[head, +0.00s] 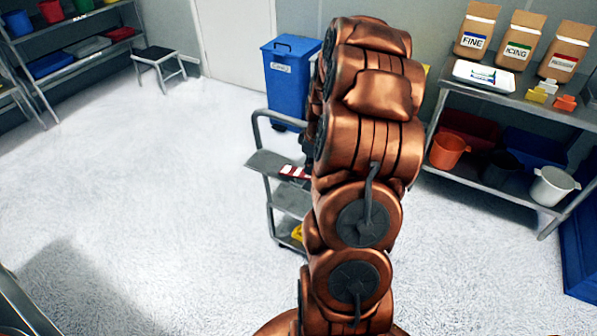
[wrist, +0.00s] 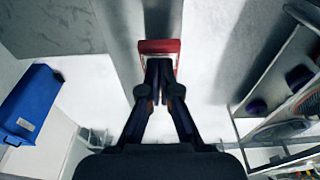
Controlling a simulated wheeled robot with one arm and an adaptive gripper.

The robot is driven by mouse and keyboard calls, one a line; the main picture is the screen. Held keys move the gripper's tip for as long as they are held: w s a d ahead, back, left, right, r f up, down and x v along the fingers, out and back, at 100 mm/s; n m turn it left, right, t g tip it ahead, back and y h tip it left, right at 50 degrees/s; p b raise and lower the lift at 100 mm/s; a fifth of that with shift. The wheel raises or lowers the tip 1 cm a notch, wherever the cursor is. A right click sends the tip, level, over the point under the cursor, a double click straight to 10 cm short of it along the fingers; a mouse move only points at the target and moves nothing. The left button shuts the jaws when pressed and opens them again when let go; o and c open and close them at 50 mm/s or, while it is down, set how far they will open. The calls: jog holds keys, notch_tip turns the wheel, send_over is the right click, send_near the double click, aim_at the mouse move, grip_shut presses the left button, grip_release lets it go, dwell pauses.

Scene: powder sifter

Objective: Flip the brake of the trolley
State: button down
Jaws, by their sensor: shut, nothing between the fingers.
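The grey trolley (head: 262,160) stands behind and left of my copper arm in the head view, which hides its right side. A red and white piece (head: 294,172) shows at its top shelf; I cannot tell for certain whether it is the brake. In the wrist view a red piece with white edges (wrist: 159,46) is just ahead of my gripper (wrist: 158,64). My gripper's dark fingers are shut with nothing between them. The fingertips overlap the red piece in the picture; I cannot tell whether they touch it. The gripper is hidden in the head view.
A yellow item (head: 297,232) is on a lower trolley shelf. A blue bin (head: 287,75) stands behind the trolley. A metal rack (head: 500,95) with powder bags, tubs and a bucket is at right. Open floor (head: 140,190) lies to the left.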

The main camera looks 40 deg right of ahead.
jog(key=shift+f+b, duration=0.35)
jog(key=shift+f, duration=0.4)
dwell(0.4)
jog(key=shift+r, duration=3.55)
